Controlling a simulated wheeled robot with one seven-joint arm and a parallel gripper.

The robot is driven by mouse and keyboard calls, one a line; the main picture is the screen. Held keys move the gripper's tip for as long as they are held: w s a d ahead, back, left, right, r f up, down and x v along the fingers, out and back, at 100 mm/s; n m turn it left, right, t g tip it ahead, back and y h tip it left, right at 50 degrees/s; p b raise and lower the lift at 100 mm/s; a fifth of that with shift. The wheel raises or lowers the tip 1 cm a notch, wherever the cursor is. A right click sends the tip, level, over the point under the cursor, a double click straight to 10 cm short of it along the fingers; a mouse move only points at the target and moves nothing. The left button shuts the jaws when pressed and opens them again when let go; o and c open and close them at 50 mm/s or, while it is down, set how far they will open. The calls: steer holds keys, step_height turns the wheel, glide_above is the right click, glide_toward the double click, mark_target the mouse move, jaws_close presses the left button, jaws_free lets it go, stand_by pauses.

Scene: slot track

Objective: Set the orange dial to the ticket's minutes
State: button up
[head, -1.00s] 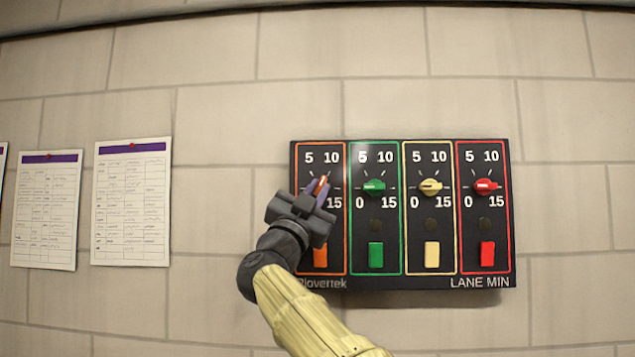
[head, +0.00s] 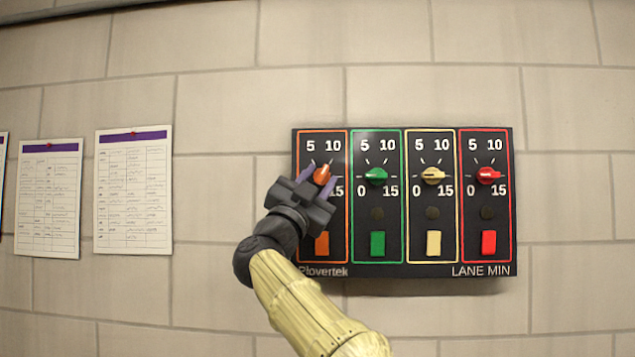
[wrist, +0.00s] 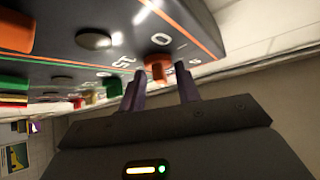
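The orange dial (head: 322,175) is on the leftmost, orange-bordered panel of the black control box. Its pale pointer leans to the upper right, roughly toward the 10 mark. My gripper (head: 321,179) is open, with one purple finger on each side of the dial. In the wrist view, the dial (wrist: 158,68) shows between and just beyond the spread fingertips (wrist: 161,76), with a gap on both sides. My gripper covers the panel's 0. Papers with purple headers, one of them (head: 133,190), hang on the wall; their writing is too small to read.
Green (head: 376,176), cream (head: 433,175) and red (head: 488,175) dials sit to the right on the same box. A coloured button is under each dial, including the orange button (head: 322,244).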

steer(key=shift+s+f, duration=0.1)
steer(key=b+v, duration=1.1)
steer(key=v, duration=0.6)
steer(key=shift+a, duration=0.15)
